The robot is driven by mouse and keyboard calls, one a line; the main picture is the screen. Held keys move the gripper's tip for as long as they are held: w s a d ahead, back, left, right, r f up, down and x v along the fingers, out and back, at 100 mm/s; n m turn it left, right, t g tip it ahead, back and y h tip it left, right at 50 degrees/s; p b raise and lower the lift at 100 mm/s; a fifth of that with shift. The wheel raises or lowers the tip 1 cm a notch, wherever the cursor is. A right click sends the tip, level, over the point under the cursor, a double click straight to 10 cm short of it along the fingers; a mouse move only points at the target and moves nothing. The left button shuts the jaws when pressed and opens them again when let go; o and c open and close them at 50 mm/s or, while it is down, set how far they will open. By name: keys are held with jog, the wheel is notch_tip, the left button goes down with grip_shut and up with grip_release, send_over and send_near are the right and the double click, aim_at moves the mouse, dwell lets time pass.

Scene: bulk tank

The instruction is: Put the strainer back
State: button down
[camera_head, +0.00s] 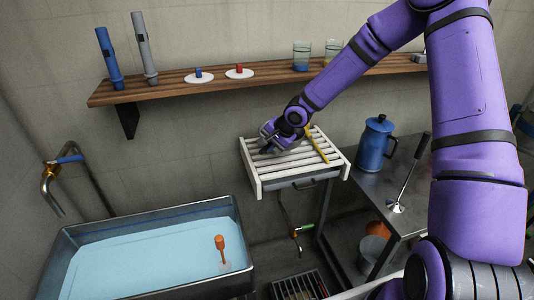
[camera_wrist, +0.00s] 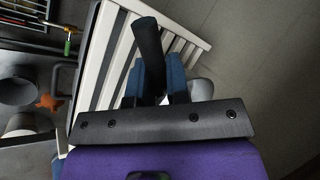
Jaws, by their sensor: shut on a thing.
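My gripper (camera_head: 268,142) is over the white slatted rack (camera_head: 254,178) in the head view. In the wrist view my gripper (camera_wrist: 155,82) has its blue fingers shut on a black handle (camera_wrist: 147,40) that points away over the white slats (camera_wrist: 108,65). A pale grey rounded part (camera_wrist: 201,89) shows beside the right finger; I cannot tell whether it belongs to the held thing. The rest of the held thing is hidden by the gripper, so I cannot be sure that it is the strainer. I cannot tell whether it touches the slats.
A yellow stick (camera_head: 318,146) lies on the rack's right side. A blue jug (camera_head: 375,143) and a long-handled metal tool (camera_head: 408,178) stand on the steel table to the right. A wooden shelf (camera_head: 215,82) runs above. The tank (camera_head: 160,214) is at lower left.

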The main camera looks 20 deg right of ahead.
jog(key=shift+w+a, duration=0.2)
jog(key=shift+w, duration=0.05)
jog(key=shift+a+f, duration=0.1)
jog(key=shift+f, duration=1.65)
jog(key=c, duration=1.1)
grip_release()
jog(key=shift+f, duration=0.1)
jog(key=v, duration=1.2)
jog(key=shift+s, duration=0.1)
